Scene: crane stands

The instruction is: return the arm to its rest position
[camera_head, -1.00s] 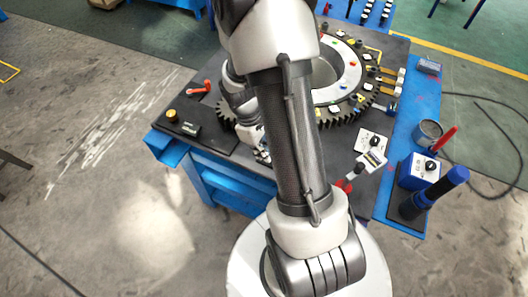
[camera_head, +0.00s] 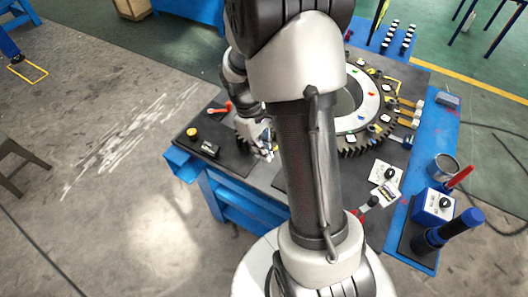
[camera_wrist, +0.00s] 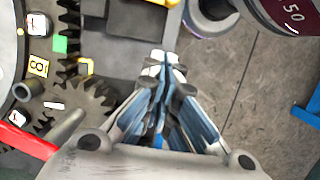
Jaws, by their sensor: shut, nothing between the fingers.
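My gripper (camera_wrist: 162,65) shows in the wrist view with its fingers together and nothing between them. In the head view my gripper (camera_head: 266,152) hangs beside the left side of the large ring gear, above the dark table top. My arm rises in the middle of the head view and hides part of the table and gear. In the wrist view, a small gear (camera_wrist: 85,100) lies to the left of the fingers.
The large ring gear (camera_head: 384,118) lies on the blue-framed table. A red-handled tool (camera_head: 219,108) and a black box with a yellow knob (camera_head: 202,143) lie at the left. Floor at left is open.

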